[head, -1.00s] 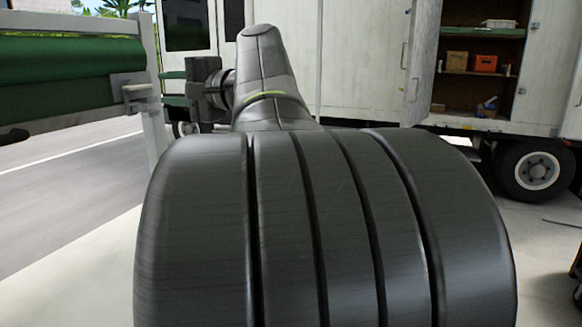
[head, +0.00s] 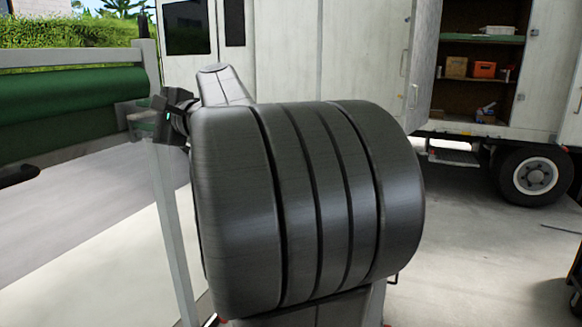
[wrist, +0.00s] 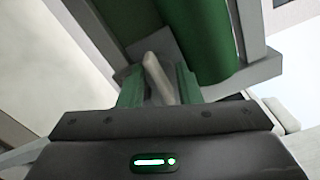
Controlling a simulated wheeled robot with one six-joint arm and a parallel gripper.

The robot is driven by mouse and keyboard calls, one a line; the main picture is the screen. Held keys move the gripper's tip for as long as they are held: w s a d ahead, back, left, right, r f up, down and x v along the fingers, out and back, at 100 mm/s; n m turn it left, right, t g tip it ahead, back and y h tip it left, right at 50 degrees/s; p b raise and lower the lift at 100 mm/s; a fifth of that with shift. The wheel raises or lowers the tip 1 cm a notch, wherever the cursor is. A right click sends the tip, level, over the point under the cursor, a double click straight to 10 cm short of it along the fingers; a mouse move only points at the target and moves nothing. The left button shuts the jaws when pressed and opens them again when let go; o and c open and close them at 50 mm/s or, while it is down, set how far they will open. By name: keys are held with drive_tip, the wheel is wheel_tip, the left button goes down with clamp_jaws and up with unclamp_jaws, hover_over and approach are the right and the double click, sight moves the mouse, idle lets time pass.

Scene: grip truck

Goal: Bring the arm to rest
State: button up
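My arm fills the middle of the head view, with a large dark grooved link in front. My gripper (head: 172,116) shows at the left of that link, partly hidden by it, close to the rack's pale post. In the wrist view my gripper (wrist: 159,88) points at the rack, with two green-sided fingers standing apart. A pale bar (wrist: 155,75) appears between or beyond the fingers; I cannot tell its distance. I see no loose object clearly held.
A pale frame (head: 170,215) with a green roll (head: 65,102) stands at the left, close to my gripper. The white truck (head: 365,60) stands behind, with an open cupboard holding an orange box (head: 484,69).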

drive_tip(key=shift+r+m+p, duration=0.25)
drive_tip(key=shift+m+p, duration=0.9)
drive_tip(key=shift+m, duration=0.05)
drive_tip(key=shift+f+m+p, duration=0.1)
drive_tip(key=shift+m+p, duration=0.55)
drive_tip(key=shift+m, duration=0.15)
drive_tip(key=shift+d, duration=0.1)
